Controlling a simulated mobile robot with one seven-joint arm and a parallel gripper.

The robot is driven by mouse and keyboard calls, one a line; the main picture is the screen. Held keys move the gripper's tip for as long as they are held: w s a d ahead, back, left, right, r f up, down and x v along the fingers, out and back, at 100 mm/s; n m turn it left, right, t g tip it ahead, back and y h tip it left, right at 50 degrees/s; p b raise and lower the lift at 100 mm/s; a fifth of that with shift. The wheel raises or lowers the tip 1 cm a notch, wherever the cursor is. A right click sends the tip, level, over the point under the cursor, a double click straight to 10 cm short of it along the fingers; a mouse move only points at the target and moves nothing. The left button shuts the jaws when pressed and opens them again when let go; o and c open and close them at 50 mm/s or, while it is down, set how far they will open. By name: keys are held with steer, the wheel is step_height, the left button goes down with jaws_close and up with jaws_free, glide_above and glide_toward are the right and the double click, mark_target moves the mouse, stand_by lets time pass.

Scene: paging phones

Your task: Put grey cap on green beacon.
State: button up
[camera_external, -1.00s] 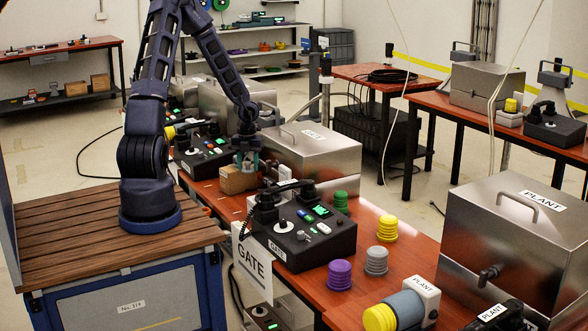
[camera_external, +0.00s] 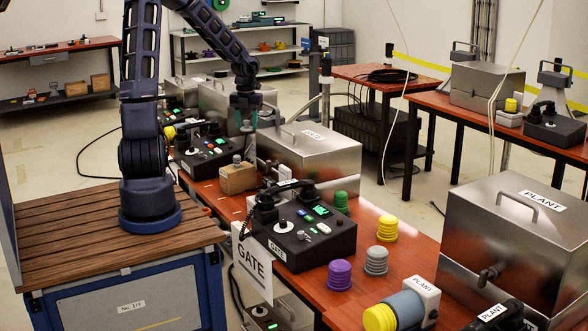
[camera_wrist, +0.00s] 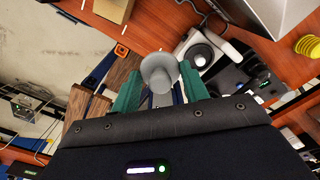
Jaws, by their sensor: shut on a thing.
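My gripper (camera_external: 246,118) hangs above the cardboard box (camera_external: 238,178) in the external view. In the wrist view its teal fingers (camera_wrist: 158,88) are closed around a grey round piece (camera_wrist: 159,72) with a disc and a narrower knob. I take this to be the grey cap, but the external view does not show it clearly. A ribbed green piece (camera_external: 340,201) stands behind the GATE phone; I cannot tell whether it is the green beacon. A ribbed grey piece (camera_external: 376,260) stands on the bench, apart from my gripper.
The GATE phone (camera_external: 304,232) sits in front of a steel case (camera_external: 312,158). Ribbed purple (camera_external: 339,274) and yellow (camera_external: 387,229) pieces stand on the bench. A PLANT unit with a yellow end (camera_external: 380,318) lies near the front. A small grey thing (camera_external: 237,159) shows at the box's top.

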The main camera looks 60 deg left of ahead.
step_height(320, 180, up, 4)
steer(key=shift+r, duration=0.25)
steer(key=shift+w+d+r, duration=0.1)
steer(key=shift+r, duration=0.2)
steer(key=w+d+r, duration=0.1)
steer(key=w+d, duration=0.9)
steer(key=w, duration=0.4)
glide_above(341, 192)
steer(key=f, duration=0.1)
step_height(341, 192, down, 20)
steer(key=shift+d+r, duration=0.1)
steer(key=shift+f, duration=2.7)
steer(key=shift+f, duration=0.1)
steer(key=o, duration=1)
steer(key=shift+c, duration=0.2)
